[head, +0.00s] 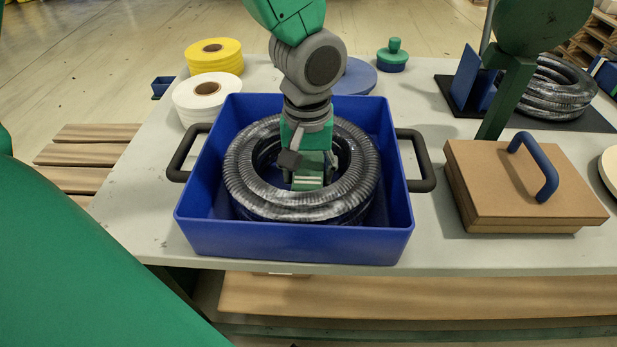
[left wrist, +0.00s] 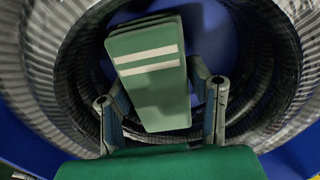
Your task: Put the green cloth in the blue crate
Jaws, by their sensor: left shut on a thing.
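The blue crate (head: 300,243) stands on the table with two dark side handles. A grey ribbed hose coil (head: 252,180) lies inside it. My left gripper (head: 309,165) reaches down into the open middle of the coil. It is shut on the green cloth (head: 308,182), a folded pad with white stripes. In the left wrist view the cloth (left wrist: 158,92) sits between the two fingers (left wrist: 162,105), with the coil (left wrist: 65,70) around it and blue crate floor (left wrist: 212,28) beyond. I cannot tell whether the cloth touches the floor. My right gripper is not in view.
Yellow (head: 214,60) and white (head: 205,108) rolls stand left of and behind the crate. A brown box with a blue handle (head: 520,185) lies to the right. Another hose coil (head: 552,95) is on a dark mat at the back right. The table's front edge is close to the crate.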

